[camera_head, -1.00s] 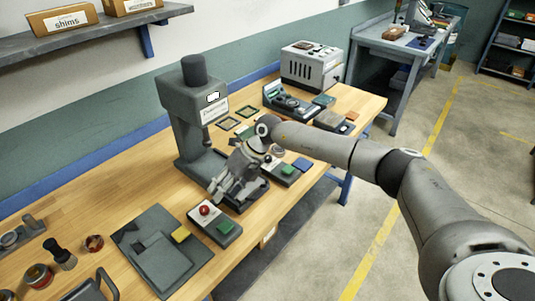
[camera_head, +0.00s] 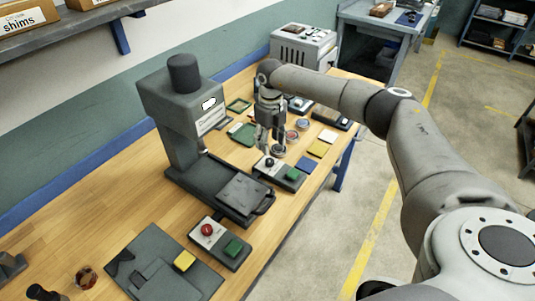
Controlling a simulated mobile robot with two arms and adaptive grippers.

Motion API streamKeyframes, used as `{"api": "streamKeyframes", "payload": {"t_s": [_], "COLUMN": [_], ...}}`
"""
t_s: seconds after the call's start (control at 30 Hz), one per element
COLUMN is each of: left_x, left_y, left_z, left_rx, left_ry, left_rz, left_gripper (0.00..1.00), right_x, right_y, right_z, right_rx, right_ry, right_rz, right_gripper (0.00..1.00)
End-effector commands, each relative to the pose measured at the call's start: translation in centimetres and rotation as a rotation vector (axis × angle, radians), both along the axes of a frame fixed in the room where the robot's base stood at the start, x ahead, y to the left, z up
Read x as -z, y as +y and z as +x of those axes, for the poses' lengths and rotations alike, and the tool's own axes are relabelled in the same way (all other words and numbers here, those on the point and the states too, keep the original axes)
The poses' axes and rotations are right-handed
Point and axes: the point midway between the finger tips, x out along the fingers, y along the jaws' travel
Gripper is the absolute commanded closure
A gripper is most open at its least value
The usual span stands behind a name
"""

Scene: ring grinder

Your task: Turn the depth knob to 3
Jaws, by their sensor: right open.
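A small grey control box (camera_head: 282,173) with a green part stands on the workbench, right of the grinder. On its pale panel is a small dark knob (camera_head: 270,162); its marks and setting are too small to read, and I cannot tell whether it is the depth knob. The grinder (camera_head: 186,110) is a dark grey machine with a column head and a flat table. My right gripper (camera_head: 270,150) is open and points down just behind the knob, seemingly above the bench. I cannot tell whether it touches anything. My left gripper is out of view.
A box with a red button (camera_head: 207,230) and a green button stands at the bench's front. A grey plate (camera_head: 165,262) lies beside it. A vented grey unit (camera_head: 303,44) stands at the back.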

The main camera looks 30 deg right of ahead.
Motion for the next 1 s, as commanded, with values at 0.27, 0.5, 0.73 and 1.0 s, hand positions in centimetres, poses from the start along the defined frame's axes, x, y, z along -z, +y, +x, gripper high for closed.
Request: {"api": "streamKeyframes", "payload": {"t_s": [0.27,0.5,0.73,1.0], "left_x": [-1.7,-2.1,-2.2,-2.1], "left_y": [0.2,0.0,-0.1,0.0], "left_z": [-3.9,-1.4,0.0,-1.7], "left_rx": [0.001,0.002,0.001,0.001], "left_ry": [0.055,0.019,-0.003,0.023], "left_rz": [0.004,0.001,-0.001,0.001], "left_gripper": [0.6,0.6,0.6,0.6], "right_x": [5.3,7.7,8.0,8.0], "right_y": [0.1,0.1,0.1,0.1], "right_z": [-0.1,0.0,0.0,0.0], "right_rx": [0.0,0.0,0.0,0.0], "right_ry": [0.004,0.0,-0.001,-0.001], "right_rz": [0.0,0.002,0.001,0.002], "right_gripper": [0.52,0.52,0.52,0.74]}}
